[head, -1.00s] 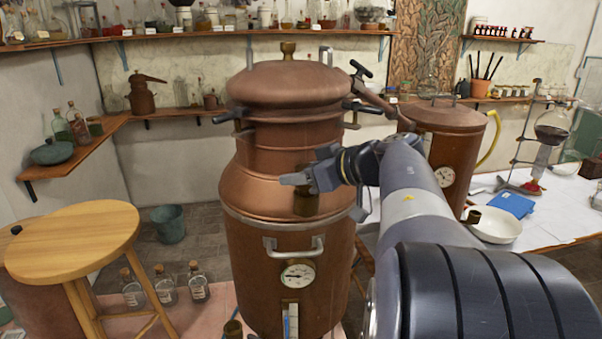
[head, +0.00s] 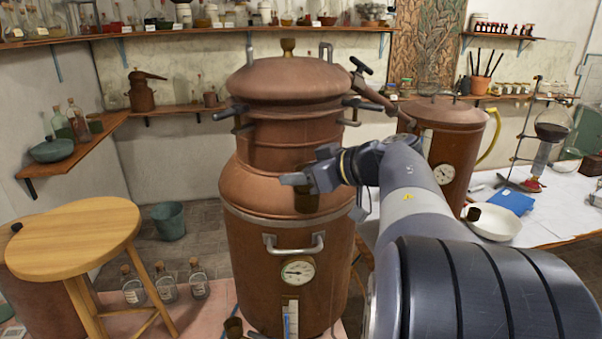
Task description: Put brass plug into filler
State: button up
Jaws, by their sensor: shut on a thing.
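My gripper (head: 300,183) is in front of the shoulder of the large copper still (head: 258,190), its fingers pointing left. It is shut on a small dark brass piece, seemingly the brass plug (head: 306,201), which hangs below the fingers. The fingers hide part of the plug. A brass, cup-like fitting (head: 233,327) stands low at the front left of the still, near the bottom edge of the view. Another brass fitting (head: 288,47) tops the still's lid. I cannot tell which of these, if either, is the filler.
The still has a front handle (head: 294,245), a gauge (head: 299,271) and lid clamps. A wooden stool (head: 75,238) and several corked bottles (head: 166,284) stand at left. A second copper vessel (head: 447,150) and a white bowl (head: 495,222) are at right.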

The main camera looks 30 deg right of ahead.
dwell(0.3)
jog(key=o, duration=1.1)
jog(key=shift+s+a, duration=0.1)
jog(key=shift+a, duration=0.05)
jog(key=shift+o, duration=0.2)
jog(key=shift+r, duration=0.1)
jog(key=shift+s+d+r, duration=0.1)
jog(key=shift+s+d, duration=0.05)
jog(key=shift+d, duration=0.1)
jog(key=b+v, duration=0.1)
jog(key=v, duration=0.9)
jog(key=shift+s+a, duration=0.15)
jog(key=shift+s, duration=0.1)
jog(key=shift+d+p+x, duration=0.2)
jog(key=shift+p+x, duration=0.15)
jog(key=shift+x, duration=4.05)
